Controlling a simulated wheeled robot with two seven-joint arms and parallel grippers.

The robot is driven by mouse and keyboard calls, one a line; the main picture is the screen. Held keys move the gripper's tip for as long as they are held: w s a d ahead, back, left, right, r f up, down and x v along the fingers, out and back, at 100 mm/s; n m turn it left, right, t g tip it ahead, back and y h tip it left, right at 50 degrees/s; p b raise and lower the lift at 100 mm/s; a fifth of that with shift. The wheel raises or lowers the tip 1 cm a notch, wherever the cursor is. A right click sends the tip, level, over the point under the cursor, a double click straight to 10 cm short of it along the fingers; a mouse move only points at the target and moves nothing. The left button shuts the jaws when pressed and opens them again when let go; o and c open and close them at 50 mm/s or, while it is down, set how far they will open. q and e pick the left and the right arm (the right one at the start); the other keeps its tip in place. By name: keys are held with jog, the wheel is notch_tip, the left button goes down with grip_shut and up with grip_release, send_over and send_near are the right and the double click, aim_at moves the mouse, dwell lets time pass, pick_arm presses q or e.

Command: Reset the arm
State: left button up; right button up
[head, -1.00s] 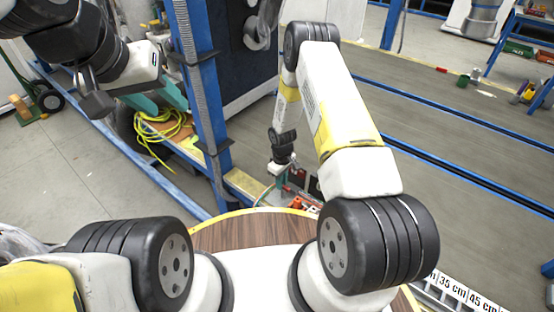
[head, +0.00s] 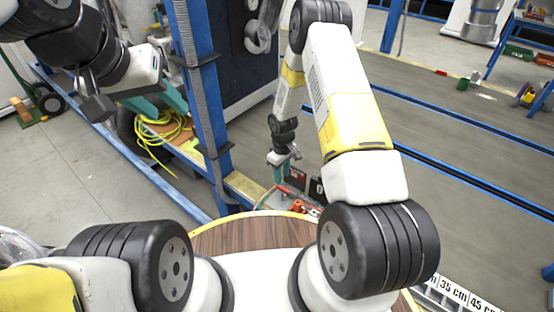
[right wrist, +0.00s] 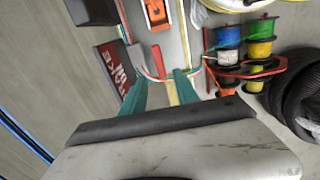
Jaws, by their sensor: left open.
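My left gripper (head: 172,98) has teal fingers and is open at the upper left of the head view, in front of the blue post and above the coiled yellow cable. My right arm reaches out in the head view, with its small right gripper (head: 281,160) pointing down beyond the round wooden top. In the right wrist view the two teal fingers of the right gripper (right wrist: 160,85) stand apart. A narrow yellow and red handle (right wrist: 164,70) shows between them, with visible space on both sides. I cannot tell how far below the fingers it lies.
A blue post (head: 205,100) stands between my arms. A yellow cable (head: 160,135) lies at the left. In the right wrist view, wire spools (right wrist: 258,50), an orange tool (right wrist: 156,12), a dark box (right wrist: 115,68) and a black coil (right wrist: 295,90) lie around the right gripper.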

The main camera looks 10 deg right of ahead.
jog(key=shift+r, duration=0.75)
jog(key=shift+r, duration=0.1)
jog(key=s+d+r+m+t, duration=0.2)
jog(key=r, duration=1.3)
jog(key=s+d+r+m+t, duration=0.1)
jog(key=s+r+m, duration=0.1)
jog(key=r, duration=1.3)
jog(key=s+r+m+t+y, duration=0.1)
jog(key=s+r+m, duration=0.1)
jog(key=s+r, duration=0.6)
jog(key=s+r+m+t+y, duration=0.1)
jog(key=s+r+m+t, duration=0.1)
jog(key=s+r, duration=0.6)
jog(key=shift+s+d, duration=0.4)
jog(key=shift+s, duration=2.15)
